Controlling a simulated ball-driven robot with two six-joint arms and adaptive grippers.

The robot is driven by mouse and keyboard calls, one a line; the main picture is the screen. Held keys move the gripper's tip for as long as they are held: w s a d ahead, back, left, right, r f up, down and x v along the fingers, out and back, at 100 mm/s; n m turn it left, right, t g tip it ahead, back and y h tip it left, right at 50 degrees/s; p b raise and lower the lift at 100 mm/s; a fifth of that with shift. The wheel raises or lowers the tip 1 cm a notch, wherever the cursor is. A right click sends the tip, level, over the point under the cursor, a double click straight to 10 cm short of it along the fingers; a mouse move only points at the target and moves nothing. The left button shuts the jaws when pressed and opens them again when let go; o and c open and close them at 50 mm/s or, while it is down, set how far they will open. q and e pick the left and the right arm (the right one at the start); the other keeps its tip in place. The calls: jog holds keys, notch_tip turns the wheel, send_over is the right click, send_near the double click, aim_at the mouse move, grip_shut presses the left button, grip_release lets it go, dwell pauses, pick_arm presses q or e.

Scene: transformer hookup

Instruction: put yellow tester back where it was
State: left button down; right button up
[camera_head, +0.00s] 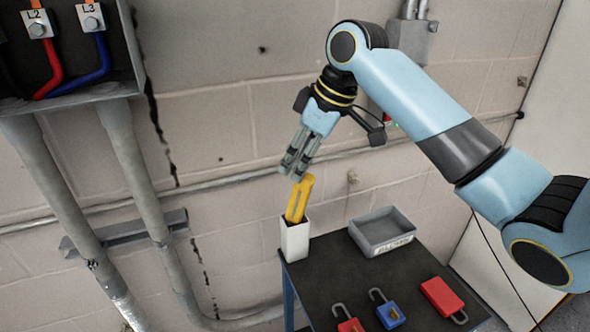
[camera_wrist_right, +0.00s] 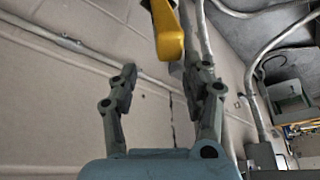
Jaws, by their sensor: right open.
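The yellow tester (camera_head: 299,200) stands, leaning slightly, in a white open-topped holder (camera_head: 295,240) at the back left corner of the dark table. Its upper part sticks out above the rim and its lower part is hidden inside. My right gripper (camera_head: 289,170) is just above the tester's top, pointing down, open and empty. In the right wrist view, the yellow tester (camera_wrist_right: 169,38) shows beyond the open fingers, apart from them. My left gripper is not in view.
A grey tray (camera_head: 382,245) stands on the dark table (camera_head: 335,277). Red and blue padlocks (camera_head: 390,314) and a red item (camera_head: 442,297) lie near its front. Pipes (camera_head: 140,170) and an electrical box with red and blue cables (camera_head: 75,90) are on the left wall.

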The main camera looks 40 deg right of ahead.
jog(key=v, duration=0.8)
jog(key=shift+r, duration=0.4)
jog(key=shift+s+d, duration=0.1)
jog(key=shift+s, duration=0.05)
